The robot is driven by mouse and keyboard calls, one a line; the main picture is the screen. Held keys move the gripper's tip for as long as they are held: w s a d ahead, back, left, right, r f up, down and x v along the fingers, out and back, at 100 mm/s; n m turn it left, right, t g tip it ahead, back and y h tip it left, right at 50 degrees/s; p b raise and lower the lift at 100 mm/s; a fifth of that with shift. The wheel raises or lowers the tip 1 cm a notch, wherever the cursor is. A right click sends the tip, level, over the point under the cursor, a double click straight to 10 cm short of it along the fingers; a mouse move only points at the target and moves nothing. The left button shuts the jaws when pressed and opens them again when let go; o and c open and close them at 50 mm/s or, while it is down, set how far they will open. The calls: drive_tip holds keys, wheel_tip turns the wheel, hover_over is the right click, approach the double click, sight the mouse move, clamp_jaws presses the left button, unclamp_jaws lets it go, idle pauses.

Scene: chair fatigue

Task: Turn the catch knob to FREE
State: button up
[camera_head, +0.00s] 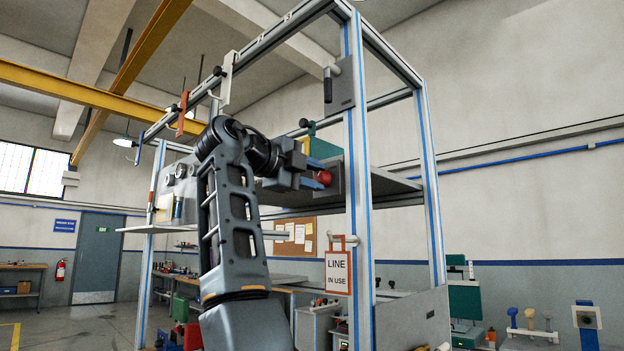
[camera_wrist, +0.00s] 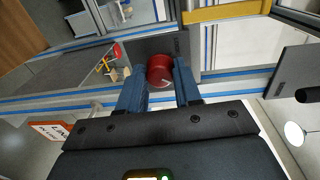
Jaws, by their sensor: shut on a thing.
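The catch knob is a red round knob (camera_head: 325,178) on a grey plate fixed to the metal frame. It also shows in the wrist view (camera_wrist: 160,70), between my two blue fingers. My gripper (camera_head: 316,181) reaches it from the left and is shut on it; in the wrist view my gripper (camera_wrist: 158,85) has one finger on each side of the knob. A pale line shows on the knob's face. The lettering on the plate (camera_wrist: 186,44) is too small to read, so I cannot tell which setting the knob is at.
A frame post (camera_head: 358,230) stands just right of the knob. A "LINE IN USE" sign (camera_head: 338,272) hangs below it. A grey plate with a dark handle (camera_head: 340,88) is above. A shelf (camera_head: 395,184) extends behind the post.

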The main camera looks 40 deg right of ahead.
drive_tip(key=shift+f+m, duration=0.1)
drive_tip(key=shift+m, duration=0.9)
drive_tip(key=o, duration=1)
drive_tip(key=shift+o, duration=0.2)
drive_tip(key=shift+a, duration=0.15)
drive_tip(key=a+b, duration=0.1)
drive_tip(key=a, duration=0.6)
drive_tip(key=shift+s+a+r+b, duration=0.15)
drive_tip(key=shift+a+r+b, duration=0.1)
drive_tip(key=shift+r+b, duration=0.1)
